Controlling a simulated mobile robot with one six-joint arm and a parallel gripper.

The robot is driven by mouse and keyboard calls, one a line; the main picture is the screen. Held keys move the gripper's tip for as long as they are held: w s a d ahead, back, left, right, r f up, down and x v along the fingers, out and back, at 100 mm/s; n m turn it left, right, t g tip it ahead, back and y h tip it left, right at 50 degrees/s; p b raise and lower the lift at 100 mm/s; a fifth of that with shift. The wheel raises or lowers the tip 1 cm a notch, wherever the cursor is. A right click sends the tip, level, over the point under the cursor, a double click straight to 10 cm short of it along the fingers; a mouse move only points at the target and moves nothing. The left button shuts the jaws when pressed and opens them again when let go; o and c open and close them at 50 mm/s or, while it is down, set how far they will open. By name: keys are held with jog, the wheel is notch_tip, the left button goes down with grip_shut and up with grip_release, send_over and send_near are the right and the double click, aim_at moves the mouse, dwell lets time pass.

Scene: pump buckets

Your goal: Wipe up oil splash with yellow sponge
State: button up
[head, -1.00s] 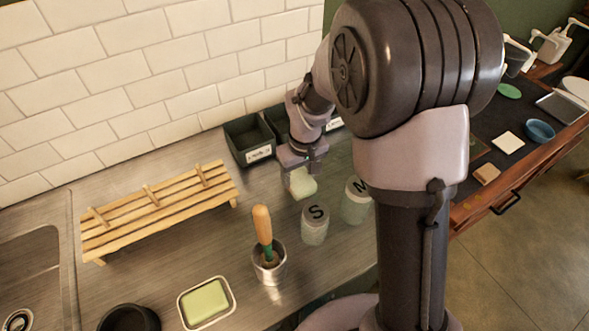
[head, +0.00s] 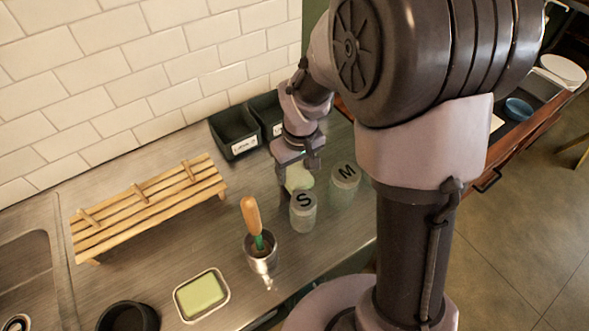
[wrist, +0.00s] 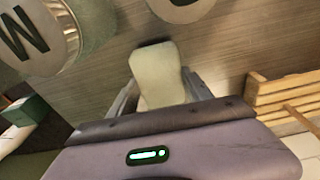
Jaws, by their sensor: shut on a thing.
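My gripper (head: 298,166) is shut on a pale yellow-green sponge (head: 299,178), low over the steel counter behind the jar marked S. The sponge also shows between my fingers in the wrist view (wrist: 157,75), with a dark edge or shadow at its far end. I cannot tell whether it touches the counter. A greener block (head: 201,294) lies in a white-rimmed dish (head: 178,305) at the front. I cannot make out an oil splash in either view; the arm and sponge hide part of the counter.
Jars marked S (head: 303,212) and M (head: 344,184) stand close to the sponge. Dark bins (head: 235,132) line the wall. A wooden rack (head: 150,208), a metal cup (head: 262,254) with a wooden-handled tool, and a black bowl (head: 128,317) stand left. Open counter lies between rack and jars.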

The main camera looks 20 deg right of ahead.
jog(key=shift+r+p, duration=0.9)
jog(key=shift+r, duration=0.75)
notch_tip(320, 180, up, 3)
jog(key=p, duration=0.2)
jog(key=shift+r+p, duration=0.15)
jog(key=shift+p, duration=0.2)
jog(key=shift+f, duration=0.2)
